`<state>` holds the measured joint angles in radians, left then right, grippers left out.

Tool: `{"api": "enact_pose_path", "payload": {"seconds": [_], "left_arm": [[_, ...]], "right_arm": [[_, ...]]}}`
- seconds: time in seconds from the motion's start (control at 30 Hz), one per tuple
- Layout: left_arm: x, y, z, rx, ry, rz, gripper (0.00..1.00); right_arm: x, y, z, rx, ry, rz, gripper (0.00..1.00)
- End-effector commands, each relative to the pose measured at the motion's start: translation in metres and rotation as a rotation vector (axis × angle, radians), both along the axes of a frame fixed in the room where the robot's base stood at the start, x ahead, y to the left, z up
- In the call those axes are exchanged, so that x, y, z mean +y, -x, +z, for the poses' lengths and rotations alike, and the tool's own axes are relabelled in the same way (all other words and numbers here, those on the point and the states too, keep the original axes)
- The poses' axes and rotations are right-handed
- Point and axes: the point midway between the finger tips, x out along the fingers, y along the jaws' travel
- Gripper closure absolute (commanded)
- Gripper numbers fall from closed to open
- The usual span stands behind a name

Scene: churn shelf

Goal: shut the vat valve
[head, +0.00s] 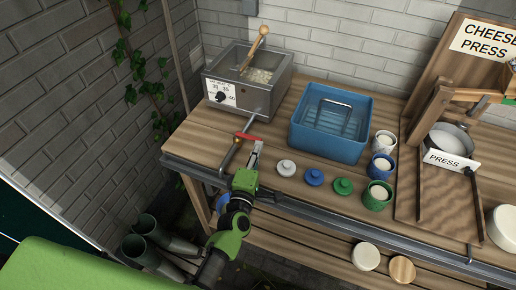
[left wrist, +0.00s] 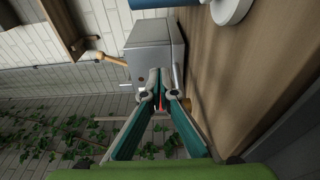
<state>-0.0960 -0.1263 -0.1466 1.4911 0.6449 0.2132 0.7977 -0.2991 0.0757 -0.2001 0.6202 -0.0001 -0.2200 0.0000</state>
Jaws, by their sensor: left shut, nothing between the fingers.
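The steel vat (head: 248,82) stands at the left end of the bench, with a dial on its front and a wooden-handled tool in its pale contents. A pipe (head: 230,155) runs from its front toward the bench edge. The valve's red lever (head: 246,136) lies crosswise over the pipe. My left gripper (head: 258,148) is shut and empty, its tips just in front of the lever's right end; contact cannot be told. In the left wrist view the shut fingers (left wrist: 162,92) point at the vat (left wrist: 155,50), and a little red shows between them. My right gripper is not in view.
A blue tub (head: 332,122) stands right of the vat. White, blue and green lids (head: 314,177) lie right of my gripper, with cups (head: 379,195) beyond. The cheese press (head: 440,165) is at the right. A metal rail (head: 330,226) runs along the bench front.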

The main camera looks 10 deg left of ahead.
Motion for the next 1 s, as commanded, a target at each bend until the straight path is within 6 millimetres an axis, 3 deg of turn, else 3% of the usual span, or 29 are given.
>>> {"api": "enact_pose_path", "payload": {"seconds": [0.77, 0.87, 1.0], "left_arm": [[-0.004, -0.002, 0.007, -0.011, 0.003, -0.008, 1.0], [-0.004, 0.005, 0.007, -0.011, 0.003, -0.007, 1.0], [-0.002, 0.028, 0.005, -0.007, 0.002, -0.005, 1.0]], "right_arm": [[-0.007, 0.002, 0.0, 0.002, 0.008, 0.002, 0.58], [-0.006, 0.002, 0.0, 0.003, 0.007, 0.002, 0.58], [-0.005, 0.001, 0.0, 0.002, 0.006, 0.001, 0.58]]}}
